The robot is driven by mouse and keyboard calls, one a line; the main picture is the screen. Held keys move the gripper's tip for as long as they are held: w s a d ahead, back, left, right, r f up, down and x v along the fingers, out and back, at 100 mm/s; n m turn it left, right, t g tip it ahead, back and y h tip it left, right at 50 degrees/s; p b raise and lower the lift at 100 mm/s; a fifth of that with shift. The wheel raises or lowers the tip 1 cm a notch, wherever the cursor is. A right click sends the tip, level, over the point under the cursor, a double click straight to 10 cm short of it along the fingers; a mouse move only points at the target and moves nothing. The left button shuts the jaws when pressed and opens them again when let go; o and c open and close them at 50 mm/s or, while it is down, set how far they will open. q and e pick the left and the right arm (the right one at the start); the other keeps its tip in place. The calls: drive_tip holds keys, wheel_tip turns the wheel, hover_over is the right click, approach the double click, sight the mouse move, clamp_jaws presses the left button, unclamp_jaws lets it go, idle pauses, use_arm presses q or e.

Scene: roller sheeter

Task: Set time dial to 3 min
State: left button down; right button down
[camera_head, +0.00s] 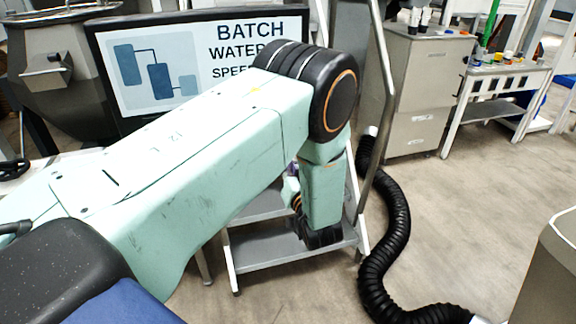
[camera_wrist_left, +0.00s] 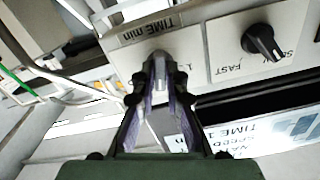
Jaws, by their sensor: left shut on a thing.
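My left gripper (camera_wrist_left: 160,84) is shut on this knob, with one finger on each side. The fingers hide most of the knob and its scale, so its setting cannot be read. In the head view my left arm crosses from the left and bends down, and the gripper's grip is hidden there. My right gripper is in neither view.
A black speed knob (camera_wrist_left: 263,42) marked "FAST" sits beside the time dial. A screen (camera_wrist_left: 275,135) below shows "TIME 1", partly cut off. In the head view, a display (camera_head: 150,75) reads "BATCH"; a black hose (camera_head: 385,250) lies on the floor beside metal steps (camera_head: 285,255).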

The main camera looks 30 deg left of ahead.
use_arm(q)
drive_tip(key=shift+w+r+m, duration=0.1)
drive_tip(key=shift+r+m, duration=0.1)
drive_tip(key=shift+m, duration=0.5)
drive_tip(key=c, duration=1.4)
unclamp_jaws()
drive_tip(key=shift+f, duration=0.1)
drive_tip(key=shift+v, duration=3.8)
